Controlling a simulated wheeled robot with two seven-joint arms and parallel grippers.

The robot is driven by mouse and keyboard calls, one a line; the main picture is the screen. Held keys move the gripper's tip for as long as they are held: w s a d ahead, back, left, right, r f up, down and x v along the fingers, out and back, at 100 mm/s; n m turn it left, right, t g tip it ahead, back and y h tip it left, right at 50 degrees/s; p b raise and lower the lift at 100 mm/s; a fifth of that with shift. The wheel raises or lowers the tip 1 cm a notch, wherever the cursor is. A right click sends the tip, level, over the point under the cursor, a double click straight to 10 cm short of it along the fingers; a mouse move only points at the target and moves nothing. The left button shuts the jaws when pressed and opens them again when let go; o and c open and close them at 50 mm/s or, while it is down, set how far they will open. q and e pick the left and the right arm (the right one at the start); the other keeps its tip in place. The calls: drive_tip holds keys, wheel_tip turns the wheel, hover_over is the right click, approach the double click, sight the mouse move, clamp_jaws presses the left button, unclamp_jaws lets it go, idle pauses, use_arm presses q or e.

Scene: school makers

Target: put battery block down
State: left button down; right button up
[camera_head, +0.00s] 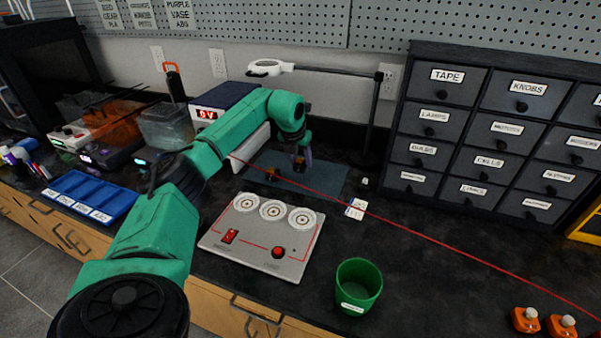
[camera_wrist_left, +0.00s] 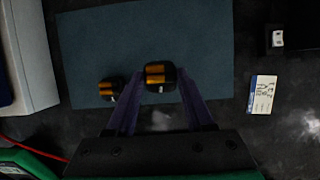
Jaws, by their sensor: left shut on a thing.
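My left gripper (camera_head: 301,153) is shut on a battery block, dark with orange-gold cells. The held battery block (camera_wrist_left: 160,77) shows between the fingertips in the left wrist view, over the blue-grey mat (camera_wrist_left: 200,35). A second, similar block (camera_wrist_left: 111,89) lies on the mat just left of it. In the head view this second block (camera_head: 272,174) is at the mat's left part, and the mat (camera_head: 325,181) lies below the gripper. I cannot tell whether the held block touches the mat. My right gripper is not in view.
A grey panel with three round dials (camera_head: 230,245) lies in front of the mat, and a green cup (camera_head: 358,286) stands front right. A small white card (camera_head: 356,208) lies right of the mat. A lamp stand (camera_head: 371,120) and labelled drawers (camera_head: 470,140) stand behind. A red line crosses the counter.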

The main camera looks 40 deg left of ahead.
sight(298, 167)
use_arm(q)
drive_tip(key=f, duration=0.4)
drive_tip(key=shift+s+f, duration=0.1)
drive_tip(key=shift+s, duration=0.1)
drive_tip(key=shift+w+f, duration=0.1)
drive_tip(key=shift+f, duration=0.15)
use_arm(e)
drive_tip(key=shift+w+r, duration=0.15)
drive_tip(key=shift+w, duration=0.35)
use_arm(q)
drive_tip(key=shift+f, duration=0.1)
drive_tip(key=shift+c, duration=1.4)
unclamp_jaws()
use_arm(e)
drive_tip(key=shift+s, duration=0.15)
use_arm(q)
drive_tip(key=shift+r, duration=0.2)
drive_tip(key=v, duration=1.2)
drive_tip(key=shift+b, duration=0.35)
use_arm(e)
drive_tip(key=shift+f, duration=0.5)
use_arm(q)
drive_tip(key=shift+d, duration=0.1)
